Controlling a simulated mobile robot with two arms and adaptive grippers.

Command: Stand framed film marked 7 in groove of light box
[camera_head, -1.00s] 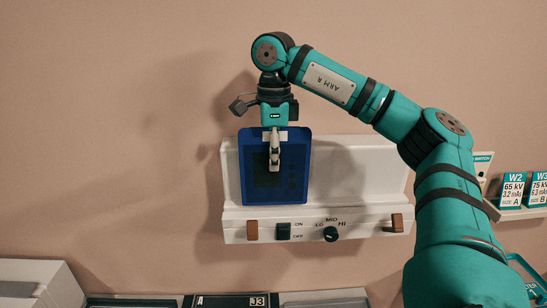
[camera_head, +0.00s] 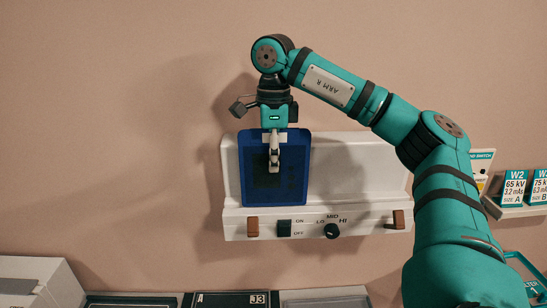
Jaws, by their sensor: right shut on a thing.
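The framed film (camera_head: 257,182), a dark sheet in a blue frame, stands upright against the left part of the light box's white panel. The light box (camera_head: 355,175) is on the wall, with a ledge in front. The film's lower edge is at the back of the ledge; I cannot tell whether it sits in the groove. My right gripper (camera_head: 274,163) comes from above and is shut on the film's upper middle. The mark on the film cannot be read. My left gripper is not in view.
The ledge carries a black ON/OFF switch (camera_head: 284,228), a LO/MID/HI knob (camera_head: 331,231) and brown end blocks (camera_head: 252,226). Cards marked W2 (camera_head: 515,187) and W3 stand on a shelf at right. A tray marked J3 (camera_head: 231,300) and a white box (camera_head: 38,283) lie below.

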